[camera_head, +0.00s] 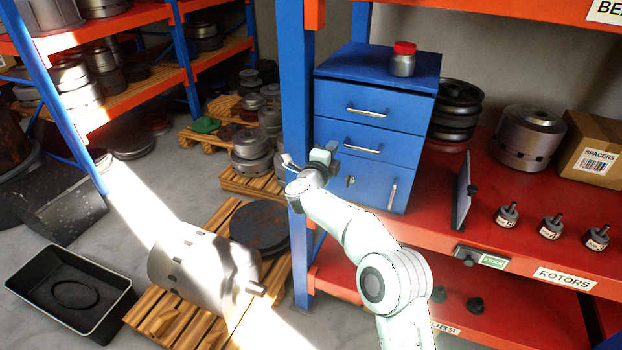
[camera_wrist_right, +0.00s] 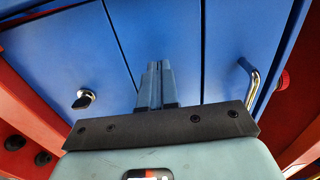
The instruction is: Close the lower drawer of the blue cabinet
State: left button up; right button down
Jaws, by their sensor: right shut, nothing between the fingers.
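The blue cabinet (camera_head: 411,64) stands on the red shelf. Its upper drawer (camera_head: 335,96) has a horizontal bar handle and looks closed. The lower drawer (camera_head: 399,152), just below, looks flush or nearly flush with the front; its handle (camera_head: 362,149) shows in the head view. My right gripper (camera_head: 318,160) is at the left part of the lower drawer's front. In the wrist view its fingers (camera_wrist_right: 158,82) are together and empty, pointing at the middle blue panel; whether they touch it I cannot tell. My left gripper is out of view.
Below the drawers is a blue door (camera_head: 372,184) with a key and a vertical handle. A red-lidded jar (camera_head: 403,60) stands on the cabinet. A blue rack post (camera_head: 297,70) is close left of the gripper. A dark upright plate (camera_head: 463,193) stands right of the cabinet.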

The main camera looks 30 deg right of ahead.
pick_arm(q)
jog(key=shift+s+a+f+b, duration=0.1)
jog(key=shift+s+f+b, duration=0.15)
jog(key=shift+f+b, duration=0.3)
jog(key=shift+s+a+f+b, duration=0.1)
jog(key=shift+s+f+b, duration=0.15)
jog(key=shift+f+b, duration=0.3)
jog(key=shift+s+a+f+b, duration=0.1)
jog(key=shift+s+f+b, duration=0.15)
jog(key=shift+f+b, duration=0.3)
pick_arm(e)
jog(key=v, duration=1)
jog(key=shift+s+a+f, duration=0.15)
jog(key=shift+a+f, duration=0.05)
jog(key=shift+a, duration=0.05)
